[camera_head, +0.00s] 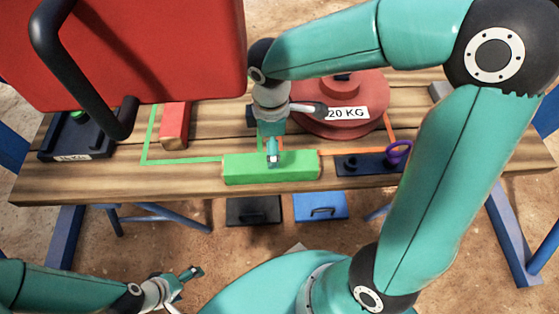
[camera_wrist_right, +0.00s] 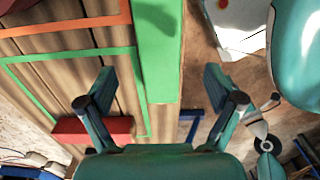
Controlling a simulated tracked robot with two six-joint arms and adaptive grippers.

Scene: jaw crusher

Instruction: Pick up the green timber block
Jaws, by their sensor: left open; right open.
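The green timber block (camera_head: 271,167) lies along the front edge of the wooden table in the head view. In the right wrist view the green block (camera_wrist_right: 159,50) extends away between the lines of the two fingers. My right gripper (camera_head: 272,158) is over the middle of the block and hides part of it. Its fingers (camera_wrist_right: 160,85) are spread, with nothing held; contact with the block cannot be told. My left gripper (camera_head: 192,274) is open and empty, low in front of the table at bottom left.
A red block (camera_head: 174,126) lies left of the green block, inside a green outline. A red 20 KG weight (camera_head: 340,112) stands behind, and a dark tray (camera_head: 362,164) with a purple ring lies right. A large red panel (camera_head: 150,50) with a black handle blocks the upper left.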

